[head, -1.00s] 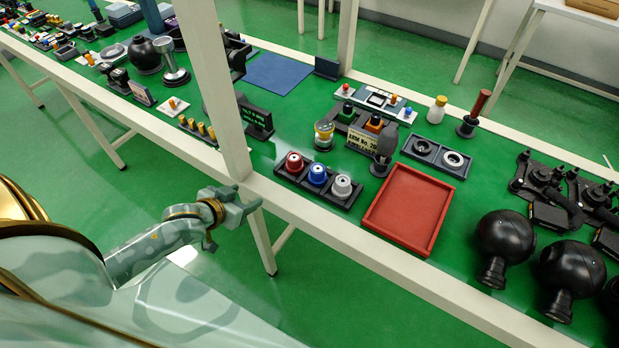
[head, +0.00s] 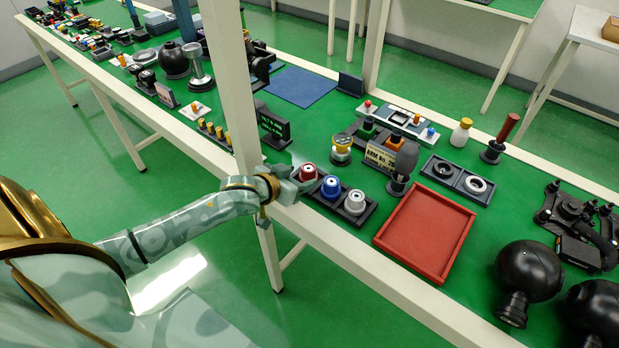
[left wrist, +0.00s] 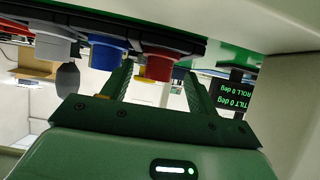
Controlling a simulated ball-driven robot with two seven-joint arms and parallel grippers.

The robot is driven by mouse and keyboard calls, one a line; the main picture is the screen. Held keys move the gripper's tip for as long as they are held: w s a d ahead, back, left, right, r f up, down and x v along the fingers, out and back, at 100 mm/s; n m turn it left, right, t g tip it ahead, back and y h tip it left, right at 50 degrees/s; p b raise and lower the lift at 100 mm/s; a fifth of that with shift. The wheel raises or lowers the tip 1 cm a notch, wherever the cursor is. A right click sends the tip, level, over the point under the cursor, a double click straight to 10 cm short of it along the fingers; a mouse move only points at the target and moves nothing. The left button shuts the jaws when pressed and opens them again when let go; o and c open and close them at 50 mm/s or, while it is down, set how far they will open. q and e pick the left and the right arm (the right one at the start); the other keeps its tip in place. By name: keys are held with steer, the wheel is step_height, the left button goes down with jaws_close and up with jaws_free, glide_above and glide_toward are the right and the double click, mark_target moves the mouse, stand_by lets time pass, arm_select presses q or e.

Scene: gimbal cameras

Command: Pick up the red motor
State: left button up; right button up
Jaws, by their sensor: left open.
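The red motor (head: 308,172) stands in the left end of a dark three-slot tray (head: 351,218), beside a blue motor (head: 330,187) and a silver-white motor (head: 354,203). My left gripper (head: 298,183) is open at the red motor, at the tray's left end. In the left wrist view the red motor (left wrist: 160,66) appears between the two open fingers (left wrist: 156,82), with a gap on each side. The blue motor (left wrist: 106,54) lies just outside one finger there. I cannot tell whether a finger touches the red motor. My right gripper is not in view.
A white table post (head: 232,90) rises just left of my gripper. A black display (head: 272,126) stands behind it. A red tray (head: 426,234) lies to the right, with black spheres (head: 528,272) beyond. The blue mat (head: 300,87) is bare.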

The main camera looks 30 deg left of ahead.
mark_target(304, 172)
arm_select(q)
steer(key=b+x, duration=0.1)
steer(key=x, duration=0.1)
steer(key=b+x, duration=0.1)
steer(key=x, duration=0.1)
steer(key=shift+w+r, duration=0.15)
steer(key=shift+w, duration=0.4)
steer(key=shift+s+r, duration=0.1)
steer(key=shift+r, duration=0.05)
steer(key=c, duration=1.1)
steer(key=shift+c, duration=0.2)
